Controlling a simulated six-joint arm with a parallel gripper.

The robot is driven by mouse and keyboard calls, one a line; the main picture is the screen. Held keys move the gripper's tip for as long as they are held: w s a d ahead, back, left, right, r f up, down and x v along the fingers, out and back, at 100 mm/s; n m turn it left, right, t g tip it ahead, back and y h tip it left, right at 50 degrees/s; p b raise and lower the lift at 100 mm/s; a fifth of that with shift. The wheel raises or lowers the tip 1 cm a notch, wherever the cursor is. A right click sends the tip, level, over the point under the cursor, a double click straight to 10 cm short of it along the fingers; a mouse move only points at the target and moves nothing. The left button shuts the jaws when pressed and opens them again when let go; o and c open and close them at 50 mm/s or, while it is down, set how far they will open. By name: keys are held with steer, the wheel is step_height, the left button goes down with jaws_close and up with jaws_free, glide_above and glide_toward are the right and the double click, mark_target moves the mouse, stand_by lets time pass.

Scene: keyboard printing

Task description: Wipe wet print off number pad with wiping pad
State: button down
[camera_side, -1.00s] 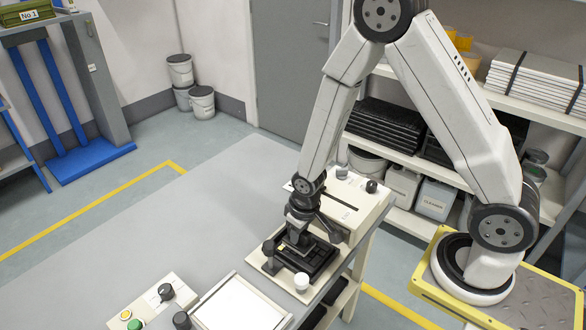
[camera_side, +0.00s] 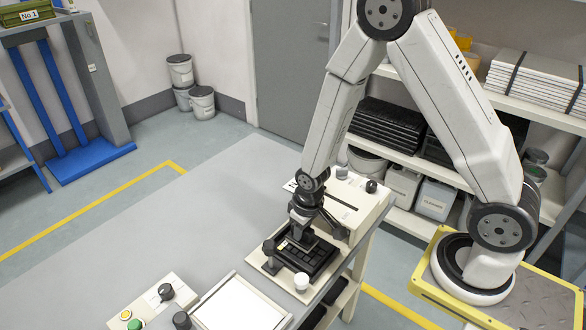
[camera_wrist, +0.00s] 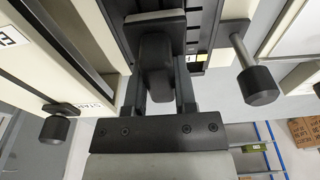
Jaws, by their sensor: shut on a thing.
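The number pad (camera_side: 317,260) is a black block of keys on a cream fixture plate on the table. My gripper (camera_side: 300,222) is over its far left part, pointing down. In the wrist view my gripper (camera_wrist: 158,95) is shut on the dark handle of the wiping pad (camera_wrist: 153,17), whose flat head lies over the keys. In the side view the wiping pad is mostly hidden by my gripper. Part of the number pad (camera_wrist: 203,30) shows beside it in the wrist view. I cannot make out any wet print or whether the pad touches the keys.
A cream box with a slot (camera_side: 345,205) stands close behind. A white-topped tray (camera_side: 240,303) and a button panel (camera_side: 150,300) lie nearer. The table's left is clear.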

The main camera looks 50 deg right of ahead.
steer(key=shift+d, duration=0.4)
steer(key=shift+a+f, duration=0.1)
steer(key=shift+a, duration=2.25)
steer(key=shift+a+r, duration=0.2)
steer(key=shift+r, duration=0.05)
step_height(320, 180, up, 8)
steer(key=shift+f, duration=0.15)
steer(key=shift+a+f, duration=0.2)
steer(key=shift+f, duration=1.35)
